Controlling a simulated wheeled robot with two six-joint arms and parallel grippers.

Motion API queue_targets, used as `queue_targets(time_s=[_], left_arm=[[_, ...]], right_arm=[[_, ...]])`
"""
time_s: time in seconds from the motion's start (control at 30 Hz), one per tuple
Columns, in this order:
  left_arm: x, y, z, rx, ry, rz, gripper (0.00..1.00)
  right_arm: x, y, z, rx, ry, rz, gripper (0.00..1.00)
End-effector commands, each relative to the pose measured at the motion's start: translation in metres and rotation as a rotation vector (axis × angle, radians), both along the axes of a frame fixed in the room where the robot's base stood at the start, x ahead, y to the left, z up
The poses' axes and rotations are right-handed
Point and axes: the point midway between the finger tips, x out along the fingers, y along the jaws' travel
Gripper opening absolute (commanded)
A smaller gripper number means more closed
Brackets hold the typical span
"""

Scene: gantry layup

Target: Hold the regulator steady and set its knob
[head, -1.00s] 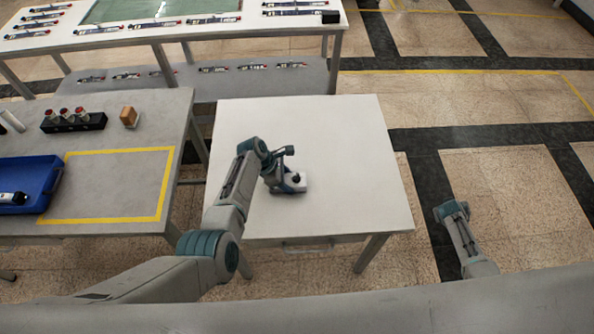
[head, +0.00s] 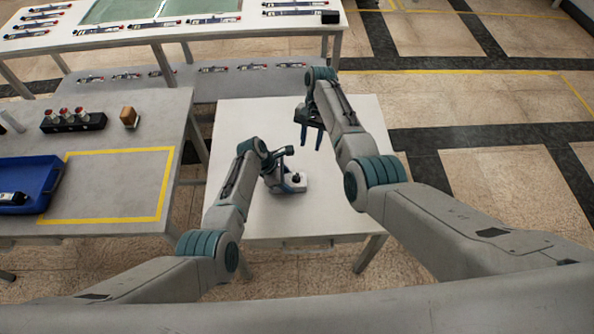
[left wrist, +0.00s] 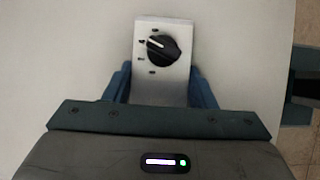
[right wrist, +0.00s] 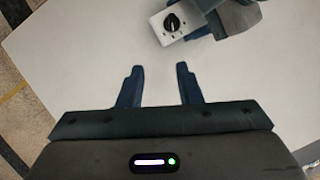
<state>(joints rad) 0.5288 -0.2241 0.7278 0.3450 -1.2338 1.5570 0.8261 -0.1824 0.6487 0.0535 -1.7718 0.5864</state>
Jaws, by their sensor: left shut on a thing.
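The regulator (head: 299,177) is a small white box with a black knob on its top face, on the white table (head: 350,130). My left gripper (head: 286,180) is shut on it. In the left wrist view a blue finger lies along each side of the regulator (left wrist: 146,85). The black knob (left wrist: 163,48) has a white pointer line aimed to the upper left, among several dark marks. My right gripper (head: 311,137) is open and empty above the table, beyond and right of the regulator. In the right wrist view its fingers (right wrist: 160,75) are apart, with the regulator (right wrist: 163,37) at upper right.
A long bench with several parts stands at the back. The white table is otherwise bare.

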Motion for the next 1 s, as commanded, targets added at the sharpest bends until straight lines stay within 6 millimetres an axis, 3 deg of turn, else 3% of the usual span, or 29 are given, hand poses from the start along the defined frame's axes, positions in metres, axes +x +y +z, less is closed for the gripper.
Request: queue_targets(time_s=[0.1, 0.23, 0.7, 1.0], left_arm=[[0.0, 0.0, 0.001, -0.001, -0.001, 0.0, 0.14], [0.0, 0.0, 0.001, -0.001, -0.001, 0.0, 0.14], [0.0, 0.0, 0.001, -0.001, -0.001, 0.0, 0.14], [0.0, 0.0, 0.001, -0.001, -0.001, 0.0, 0.14]], right_arm=[[-0.006, 0.024, 0.012, 0.026, 0.038, 0.016, 0.32], [-0.011, 0.03, 0.007, 0.033, 0.051, 0.02, 0.32], [-0.041, 0.042, -0.073, 0.031, 0.05, 0.02, 0.32], [-0.049, 0.046, -0.094, 0.03, 0.047, 0.02, 0.32]])
